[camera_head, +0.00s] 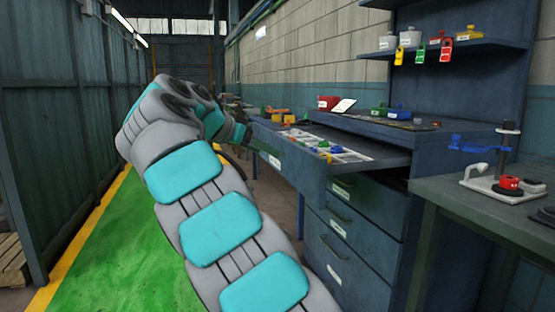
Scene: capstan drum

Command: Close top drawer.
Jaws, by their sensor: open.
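The top drawer (300,169) of the blue-grey cabinet is pulled out to the left. Its front panel carries a white label, and its open top shows a tray of small colourful parts (325,148). My gripper (243,132) is at the far end of my arm, beside the far left end of the drawer front. It is small and dark in the picture, and its jaws are open. I cannot tell whether it touches the drawer front.
The cabinet top (400,129) holds several small items. A grey bench (470,205) with a stand and a red-topped object is at right. A shelf (470,45) with padlocks hangs above. The green floor (120,240) at left is clear.

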